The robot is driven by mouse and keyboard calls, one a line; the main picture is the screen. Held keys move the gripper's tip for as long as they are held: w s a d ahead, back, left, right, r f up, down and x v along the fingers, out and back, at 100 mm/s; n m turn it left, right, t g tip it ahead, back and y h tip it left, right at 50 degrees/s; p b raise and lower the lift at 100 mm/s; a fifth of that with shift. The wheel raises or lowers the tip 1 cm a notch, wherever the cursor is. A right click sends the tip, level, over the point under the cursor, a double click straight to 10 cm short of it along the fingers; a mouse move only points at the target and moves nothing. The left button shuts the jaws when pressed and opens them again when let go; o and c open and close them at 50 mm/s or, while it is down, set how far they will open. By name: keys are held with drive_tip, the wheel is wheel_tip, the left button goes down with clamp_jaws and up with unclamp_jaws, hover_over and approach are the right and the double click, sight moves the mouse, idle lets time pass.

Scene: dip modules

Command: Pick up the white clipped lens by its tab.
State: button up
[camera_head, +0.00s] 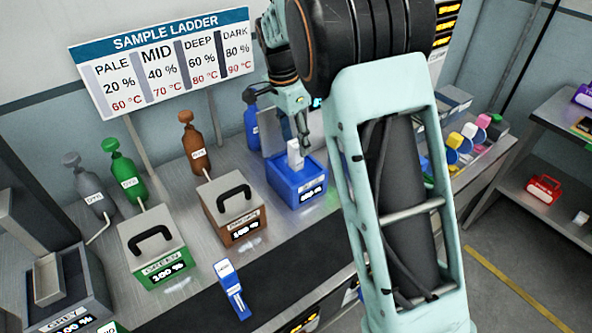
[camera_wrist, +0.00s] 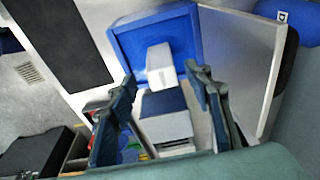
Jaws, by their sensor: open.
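A blue dip module (camera_head: 308,190) stands on the steel bench, with a white upright piece (camera_head: 294,154) rising from its top. This piece looks like the white clipped lens and its tab, but I cannot make out the lens itself. My gripper (camera_head: 303,146) points down just above the module, close to the white piece. In the wrist view, my gripper (camera_wrist: 160,75) is open, with one finger on each side of the white piece (camera_wrist: 160,62). The blue module's rim (camera_wrist: 122,42) lies beyond. I cannot tell whether either finger touches the piece.
A brown module (camera_head: 232,212), a green module (camera_head: 152,252) and a grey module (camera_head: 62,290) stand to the left, with bottles behind. A pale upright panel (camera_wrist: 240,60) is close by my right finger.

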sight(296, 166)
drive_tip(key=shift+w+d+f, duration=0.1)
drive_tip(key=shift+w+f, duration=0.05)
drive_tip(key=shift+f, duration=0.8)
drive_tip(key=shift+w+d+f, duration=0.1)
drive_tip(key=shift+w+f, duration=0.05)
drive_tip(key=shift+f, duration=0.8)
clamp_jaws()
